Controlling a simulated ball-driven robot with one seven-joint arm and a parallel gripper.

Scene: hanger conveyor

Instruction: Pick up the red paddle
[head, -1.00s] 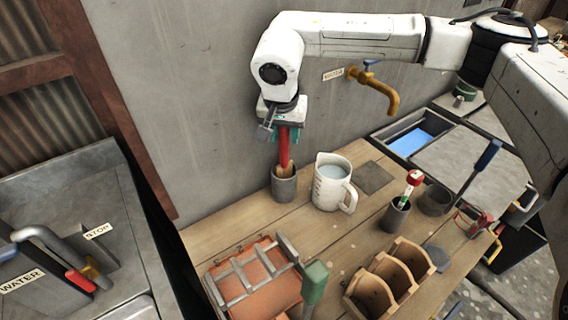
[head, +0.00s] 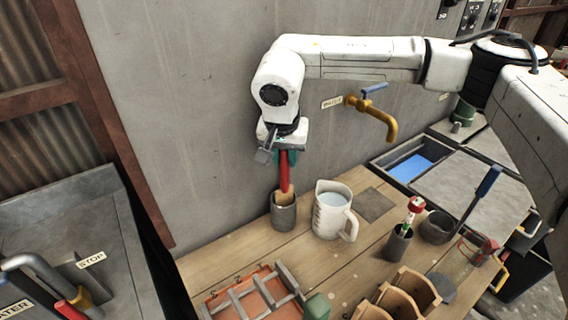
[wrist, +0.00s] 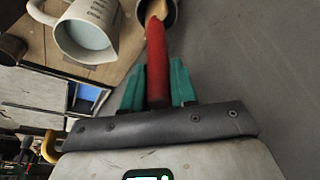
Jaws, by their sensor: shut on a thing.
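The red paddle (head: 284,172) stands upright, its red handle up and its wooden lower part going into a grey cup (head: 284,213) on the wooden bench. My gripper (head: 286,157) is above the cup, shut on the upper end of the red handle. In the wrist view the red paddle (wrist: 157,60) lies between the teal fingers of my gripper (wrist: 158,88). The wooden part runs into the cup's mouth (wrist: 168,14), and its lower end is hidden inside.
A measuring jug (head: 332,212) of water stands just right of the cup. A second grey holder (head: 398,243) with a red-topped tool and wooden dividers (head: 405,292) are nearer. A yellow tap (head: 375,115) sticks out of the wall. A rack (head: 258,295) lies at the front.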

